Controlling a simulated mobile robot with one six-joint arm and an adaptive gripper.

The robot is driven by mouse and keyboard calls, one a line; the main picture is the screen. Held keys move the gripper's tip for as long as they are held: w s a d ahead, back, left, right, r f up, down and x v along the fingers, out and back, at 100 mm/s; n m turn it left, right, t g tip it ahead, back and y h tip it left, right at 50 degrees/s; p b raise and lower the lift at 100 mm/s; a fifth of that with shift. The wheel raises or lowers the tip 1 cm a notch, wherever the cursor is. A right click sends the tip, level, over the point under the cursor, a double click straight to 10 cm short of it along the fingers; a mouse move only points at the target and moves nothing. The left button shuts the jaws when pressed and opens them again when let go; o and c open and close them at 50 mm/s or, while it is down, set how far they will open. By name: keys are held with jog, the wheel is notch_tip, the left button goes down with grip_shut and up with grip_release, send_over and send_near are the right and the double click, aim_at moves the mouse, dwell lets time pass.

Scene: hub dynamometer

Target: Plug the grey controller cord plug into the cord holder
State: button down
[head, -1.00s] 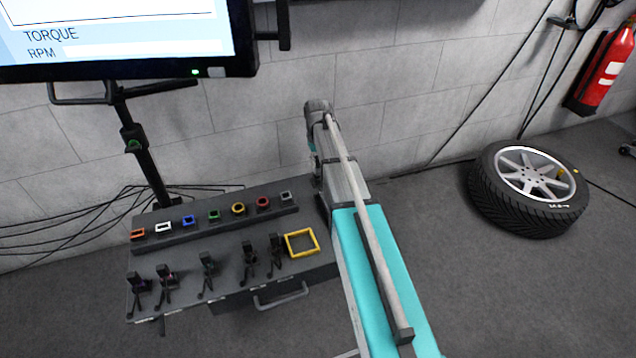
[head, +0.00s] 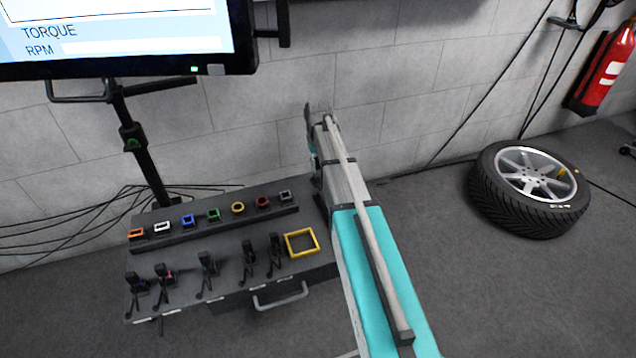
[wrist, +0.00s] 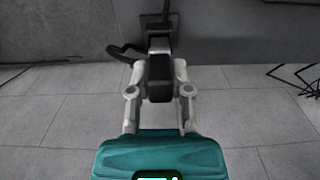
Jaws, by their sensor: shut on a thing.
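In the wrist view my gripper (wrist: 158,68) is shut on a dark, blocky plug (wrist: 159,82), with a pale grey part showing beyond it. A black cord (wrist: 122,51) loops out to the left of the plug. In the head view the gripper and plug are mostly hidden by my arm, whose far end is raised near the wall. The dark bench (head: 228,285) has a front row of several black upright pieces with cords. A grey-rimmed square socket (head: 285,196) ends the back row on the right. I cannot tell which part is the cord holder.
The back row also has coloured sockets, including a green one (head: 213,214) and a blue one (head: 188,220). A yellow square frame (head: 316,246) lies on the bench's right. A monitor stand (head: 140,150) rises behind. A tyre (head: 530,215) lies on the floor to the right.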

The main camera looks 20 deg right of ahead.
jog(key=shift+f+b, duration=0.95)
jog(key=shift+f, duration=0.05)
jog(key=shift+c, duration=2.3)
grip_release()
jog(key=shift+r, duration=0.15)
notch_tip(320, 180, up, 7)
jog(key=p, duration=0.7)
jog(key=s, duration=1.6)
jog(key=shift+f, duration=0.25)
jog(key=shift+w+a, duration=0.15)
jog(key=shift+a, duration=0.55)
jog(key=shift+w+a, duration=0.1)
jog(key=shift+a, duration=0.6)
